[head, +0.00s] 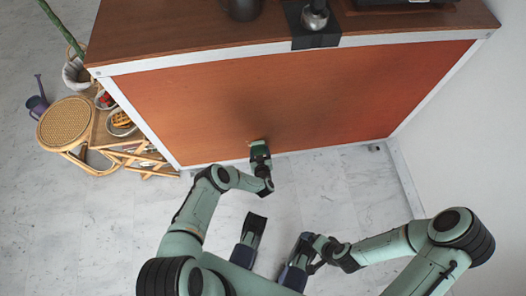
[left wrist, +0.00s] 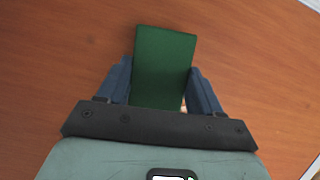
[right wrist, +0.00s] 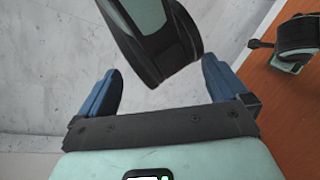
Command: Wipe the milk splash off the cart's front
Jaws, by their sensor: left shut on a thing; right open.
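The cart's front (head: 330,98) is an orange-brown wood panel in a pale frame. My left gripper (head: 259,152) is at the panel's lower middle, shut on a green pad (left wrist: 165,62). In the left wrist view the pad lies between the two blue fingers, with the wood panel behind it. I cannot tell whether it touches the panel. A small pale patch, perhaps the milk splash (left wrist: 184,103), shows beside the pad near the right finger; the rest of it may be hidden. My right gripper (right wrist: 160,90) is open and empty, over the floor away from the panel.
The cart top (head: 190,40) carries dark equipment at its back edge. A rattan stool (head: 68,122) and a low wooden shelf (head: 118,140) with baskets stand left of the cart. A white wall (head: 470,130) is on the right. Pale floor (head: 110,230) is clear in front.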

